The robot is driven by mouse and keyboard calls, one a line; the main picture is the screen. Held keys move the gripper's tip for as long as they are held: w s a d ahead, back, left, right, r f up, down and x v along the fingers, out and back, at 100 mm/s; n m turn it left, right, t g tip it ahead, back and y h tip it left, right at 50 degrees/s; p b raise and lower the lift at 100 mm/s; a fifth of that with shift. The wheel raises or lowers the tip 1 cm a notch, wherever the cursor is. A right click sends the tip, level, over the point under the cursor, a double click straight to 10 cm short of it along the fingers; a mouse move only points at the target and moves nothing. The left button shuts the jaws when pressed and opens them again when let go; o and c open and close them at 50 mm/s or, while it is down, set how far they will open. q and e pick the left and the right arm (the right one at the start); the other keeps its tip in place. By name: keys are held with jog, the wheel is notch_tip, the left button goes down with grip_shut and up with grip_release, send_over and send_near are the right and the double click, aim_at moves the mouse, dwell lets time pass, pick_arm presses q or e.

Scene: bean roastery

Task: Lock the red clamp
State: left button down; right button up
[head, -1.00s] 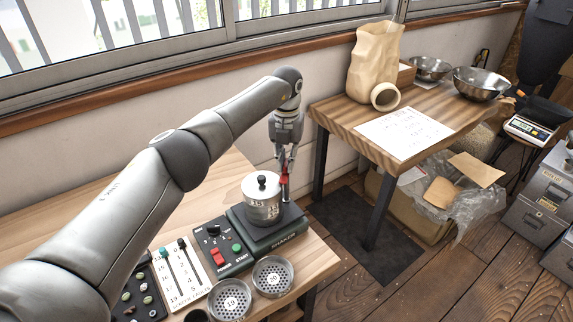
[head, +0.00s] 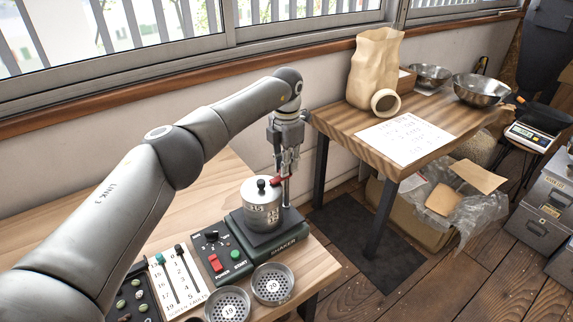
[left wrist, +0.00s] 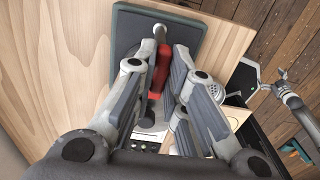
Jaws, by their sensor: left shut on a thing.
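The red clamp (head: 280,181) lies nearly flat beside the lid of the silver canister (head: 262,207), which stands upright on the shaker (head: 250,232). My left gripper (head: 287,176) is shut on the clamp, at the right side of the canister by the slim post. In the left wrist view, the red clamp (left wrist: 161,68) shows between the fingers of my left gripper (left wrist: 162,80).
A control box (head: 222,252) with a red switch stands left of the shaker. Two round sieves (head: 272,284) sit in front, and a slider panel (head: 178,280) stands to the left. A second table (head: 345,128) with a paper bag (head: 374,70) is beyond a floor gap.

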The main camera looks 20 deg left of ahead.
pick_arm(q)
jog(key=shift+r, duration=0.1)
dwell(0.5)
jog(key=c, duration=1.5)
grip_release()
notch_tip(320, 180, up, 12)
jog(key=shift+f, duration=0.1)
